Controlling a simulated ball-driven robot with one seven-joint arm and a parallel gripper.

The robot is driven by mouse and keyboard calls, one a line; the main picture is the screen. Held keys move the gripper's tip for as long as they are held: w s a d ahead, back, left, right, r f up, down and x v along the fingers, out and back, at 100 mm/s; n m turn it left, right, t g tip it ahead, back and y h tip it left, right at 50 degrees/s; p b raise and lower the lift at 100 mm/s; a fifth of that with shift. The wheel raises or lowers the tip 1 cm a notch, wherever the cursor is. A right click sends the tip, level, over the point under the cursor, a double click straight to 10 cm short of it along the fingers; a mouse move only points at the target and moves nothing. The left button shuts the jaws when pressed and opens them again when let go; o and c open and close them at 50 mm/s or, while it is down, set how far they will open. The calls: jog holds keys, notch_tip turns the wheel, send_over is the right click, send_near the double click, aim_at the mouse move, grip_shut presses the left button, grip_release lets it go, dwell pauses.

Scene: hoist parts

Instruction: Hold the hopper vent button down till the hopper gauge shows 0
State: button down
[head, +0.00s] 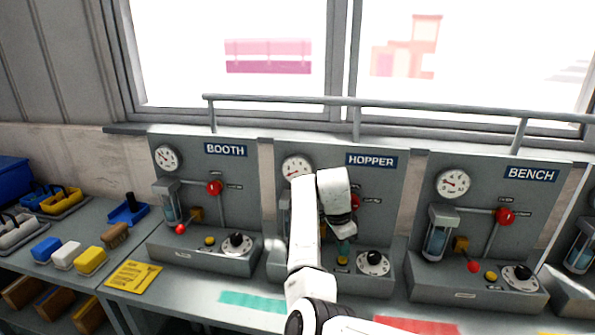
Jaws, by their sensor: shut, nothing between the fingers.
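The hopper panel stands in the middle under a blue HOPPER sign (371,161). Its round white gauge (297,166) shows at the upper left of the panel, its lower edge partly covered by my arm; the needle is too small to read. A yellow button (342,260) sits on the panel's lower ledge; which control is the vent button cannot be read from the labels. My gripper (343,247) is shut and empty, pointing down just above or at the yellow button; I cannot tell whether it touches. My arm hides most of the panel's glass cylinder.
A black knob on a white dial (373,260) is right of the yellow button, and a red valve (356,202) is above. Similar booth (225,149) and bench (531,174) panels flank it. A grey rail (430,107) runs above. Coloured blocks lie left.

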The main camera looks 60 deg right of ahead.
jog(key=shift+f, duration=0.2)
jog(key=shift+f+b, duration=0.35)
jog(key=shift+f, duration=0.4)
jog(key=shift+r+p, duration=2.9)
jog(key=shift+r, duration=0.7)
